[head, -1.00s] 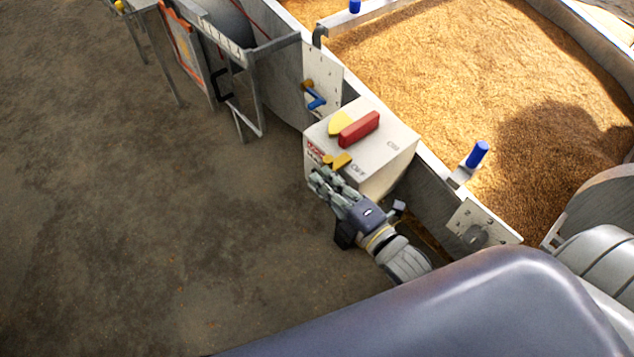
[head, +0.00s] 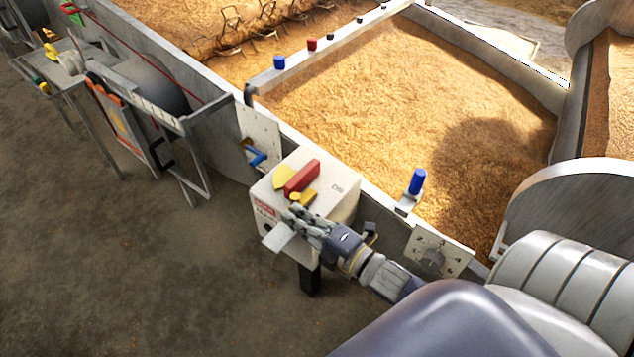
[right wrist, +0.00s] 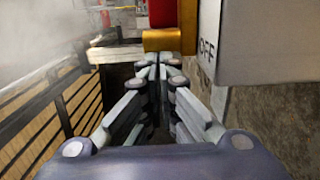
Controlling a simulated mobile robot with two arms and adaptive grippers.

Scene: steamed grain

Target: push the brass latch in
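The brass latch (head: 306,197) is a small yellow-gold piece on the white switch box (head: 345,205), close to the red handle (head: 302,178). In the right wrist view the latch (right wrist: 162,39) is a gold block just ahead of and slightly above my fingertips, beside the box face marked OFF. My right gripper (head: 290,213) is at the near side of the box, just below the latch in the head view. Its fingers (right wrist: 152,66) are together with nothing seen between them. Whether they touch the latch I cannot tell. My left gripper is not in view.
A yellow pointer (head: 283,175) sits beside the red handle. The metal trough wall (head: 385,213) runs behind the box, with grain (head: 400,110) beyond it. A blue handle (head: 257,156) and a blue post (head: 417,181) stand nearby.

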